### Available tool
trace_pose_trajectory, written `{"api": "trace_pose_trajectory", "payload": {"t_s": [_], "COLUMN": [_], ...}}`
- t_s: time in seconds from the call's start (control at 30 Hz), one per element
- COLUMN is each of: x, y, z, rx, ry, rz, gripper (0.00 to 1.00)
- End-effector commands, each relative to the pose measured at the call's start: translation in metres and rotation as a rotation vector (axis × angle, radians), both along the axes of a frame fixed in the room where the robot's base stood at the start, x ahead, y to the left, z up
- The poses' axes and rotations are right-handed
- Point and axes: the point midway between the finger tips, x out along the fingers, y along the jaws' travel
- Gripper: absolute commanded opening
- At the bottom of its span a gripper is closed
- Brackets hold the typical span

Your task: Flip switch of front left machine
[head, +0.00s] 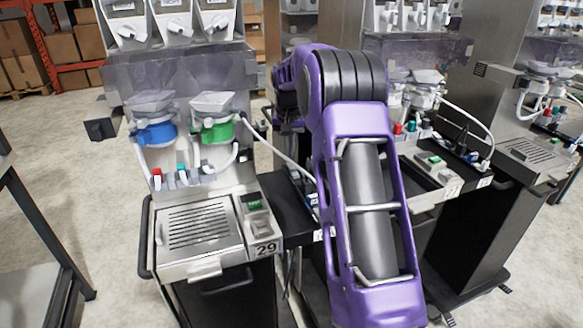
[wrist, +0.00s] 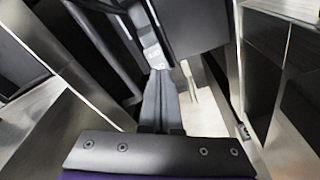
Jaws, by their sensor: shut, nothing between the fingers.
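The front left machine (head: 200,228) is metal and carries a label reading 29. Its green-lit switch (head: 254,204) sits on a small panel right of the slotted drip tray (head: 198,224), with a grey plate below it. My purple arm crosses the middle of the head view, right of this machine, and my gripper is hidden there. In the wrist view my gripper (wrist: 161,78) is shut and empty, pointing in among dark panels and metal edges. The switch cannot be made out in the wrist view.
Blue-collared (head: 155,133) and green-collared (head: 213,132) dispensers stand above the tray. A second machine (head: 432,168) stands right of my arm, another at far right. A dark-framed table (head: 30,230) is at left. Open floor lies between it and the front left machine.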

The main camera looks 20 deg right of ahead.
Motion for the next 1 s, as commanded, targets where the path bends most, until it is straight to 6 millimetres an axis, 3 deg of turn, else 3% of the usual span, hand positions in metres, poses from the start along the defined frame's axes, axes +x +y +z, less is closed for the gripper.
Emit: {"api": "trace_pose_trajectory", "payload": {"t_s": [0.77,1.0], "x": [0.0,-0.001], "y": [0.0,0.0], "z": [-0.013,-0.004], "rx": [0.0,0.001], "ry": [0.002,0.003], "rz": [0.0,0.0], "gripper": [0.0,0.0]}}
